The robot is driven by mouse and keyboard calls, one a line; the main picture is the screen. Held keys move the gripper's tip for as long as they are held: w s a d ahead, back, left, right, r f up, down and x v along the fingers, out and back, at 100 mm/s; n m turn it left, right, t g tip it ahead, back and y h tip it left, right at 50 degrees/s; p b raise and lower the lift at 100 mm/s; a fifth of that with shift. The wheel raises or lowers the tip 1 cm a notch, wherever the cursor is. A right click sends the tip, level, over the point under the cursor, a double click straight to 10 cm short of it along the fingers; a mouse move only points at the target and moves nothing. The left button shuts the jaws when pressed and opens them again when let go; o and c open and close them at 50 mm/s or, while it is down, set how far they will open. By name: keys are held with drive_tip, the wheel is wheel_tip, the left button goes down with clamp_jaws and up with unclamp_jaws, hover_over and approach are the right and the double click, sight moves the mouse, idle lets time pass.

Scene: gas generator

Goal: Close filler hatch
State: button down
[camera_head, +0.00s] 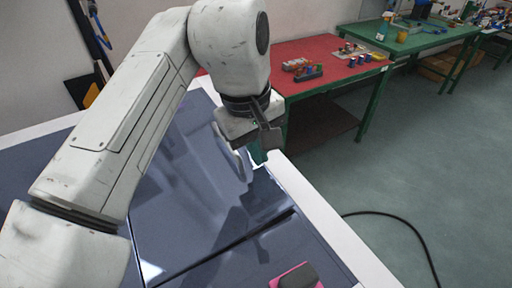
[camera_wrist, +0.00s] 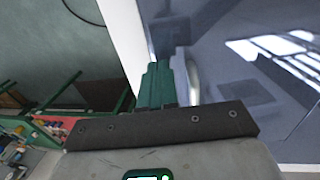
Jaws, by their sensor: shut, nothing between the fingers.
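A glossy blue-grey panel (camera_head: 190,222), which looks like the filler hatch, lies on top of the generator and mirrors my arm. It also shows in the wrist view (camera_wrist: 235,75). I cannot tell whether it is fully closed. My gripper (camera_head: 260,158) is shut and empty, pointing down at the panel's right edge near the white rim. Its green fingers also show in the wrist view (camera_wrist: 157,80). A pale curved piece (camera_wrist: 193,80) shows beside the fingers; I cannot tell whether it is a handle or a reflection. Contact between fingers and panel is unclear.
The generator's white rim (camera_head: 318,212) runs along the right side. A pink part with a dark block (camera_head: 297,278) sits at the bottom. A red-topped workbench (camera_head: 320,65) and a green one (camera_head: 420,38) stand behind. A black cable (camera_head: 400,222) lies on the open floor.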

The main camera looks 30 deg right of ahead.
drive_tip(key=shift+f, duration=0.1)
idle(0.3)
drive_tip(key=shift+d+f, duration=0.15)
drive_tip(key=shift+f, duration=0.45)
drive_tip(key=shift+d+f, duration=0.15)
drive_tip(key=shift+f, duration=0.4)
drive_tip(key=shift+r, duration=0.1)
